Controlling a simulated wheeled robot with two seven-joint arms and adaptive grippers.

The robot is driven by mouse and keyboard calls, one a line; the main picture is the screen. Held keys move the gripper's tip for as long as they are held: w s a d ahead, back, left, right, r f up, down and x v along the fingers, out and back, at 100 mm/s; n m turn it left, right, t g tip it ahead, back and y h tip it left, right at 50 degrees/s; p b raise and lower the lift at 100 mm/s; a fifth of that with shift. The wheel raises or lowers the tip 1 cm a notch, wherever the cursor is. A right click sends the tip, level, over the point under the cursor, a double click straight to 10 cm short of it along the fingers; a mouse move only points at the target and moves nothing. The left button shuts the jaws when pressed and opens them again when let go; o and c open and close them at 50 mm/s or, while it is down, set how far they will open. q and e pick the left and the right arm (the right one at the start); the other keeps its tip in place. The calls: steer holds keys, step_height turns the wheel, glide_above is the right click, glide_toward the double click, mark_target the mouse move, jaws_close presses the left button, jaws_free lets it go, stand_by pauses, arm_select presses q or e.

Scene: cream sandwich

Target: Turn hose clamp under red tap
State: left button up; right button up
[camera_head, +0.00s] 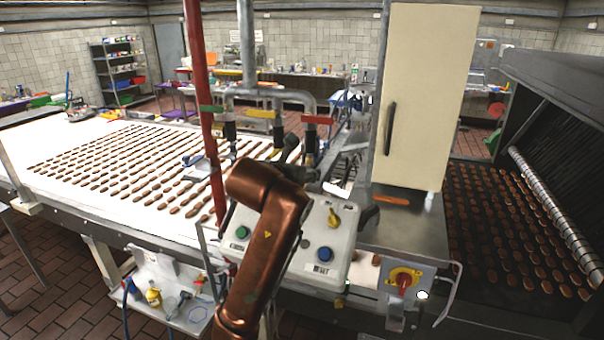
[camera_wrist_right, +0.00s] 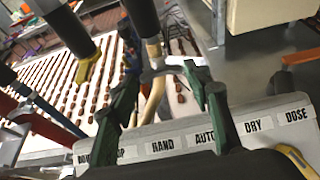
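The red tap (camera_head: 317,119) is the rightmost of three levers on the grey pipework in the head view, with a dark outlet (camera_head: 310,143) hanging below it. In the right wrist view a dark hose (camera_wrist_right: 143,18) with a beige lower end (camera_wrist_right: 153,50) comes down in front of my right gripper (camera_wrist_right: 170,78). A small grey metal piece (camera_wrist_right: 160,71), perhaps the hose clamp, shows beside the beige end. The gripper's green fingers are apart on either side of this area; contact is not clear. The gripper also shows in the head view (camera_head: 305,165), partly hidden. My left gripper is out of view.
A control box (camera_head: 318,240) with buttons and a yellow switch lies close below my right gripper. A red pole (camera_head: 205,120) stands left of my copper arm. A cream cabinet (camera_head: 428,95) stands to the right. The white conveyor (camera_head: 90,165) carries rows of biscuits.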

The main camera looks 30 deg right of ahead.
steer(key=shift+o, duration=1.3)
steer(key=v, duration=1.2)
steer(key=shift+a, duration=0.1)
